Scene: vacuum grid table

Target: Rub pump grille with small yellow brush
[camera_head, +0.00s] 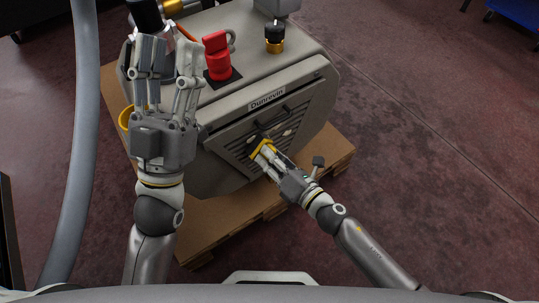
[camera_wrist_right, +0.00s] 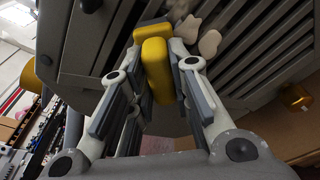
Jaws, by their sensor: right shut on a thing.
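The small yellow brush (camera_head: 260,148) is at the pump grille (camera_head: 237,145), a slatted grey panel below the "Dunrevin" label. My right gripper (camera_head: 267,155) is shut on the brush. In the right wrist view, the brush's yellow handle (camera_wrist_right: 157,70) stands between the fingers of that gripper (camera_wrist_right: 155,78), and its far end is close to the grille slats (camera_wrist_right: 258,48). The bristles are hidden, so I cannot tell whether they touch. Pale blobs (camera_wrist_right: 208,43) lie on the grille beside the brush. My left gripper (camera_head: 168,55) is open and empty, above the pump's left side.
The pump (camera_head: 315,75) stands on a wooden pallet (camera_head: 205,215). A red valve (camera_head: 217,60) and a black-and-gold fitting (camera_head: 274,40) stick up from its top. A dark handle (camera_head: 285,112) crosses the panel. A grey hose (camera_head: 82,130) runs along the left.

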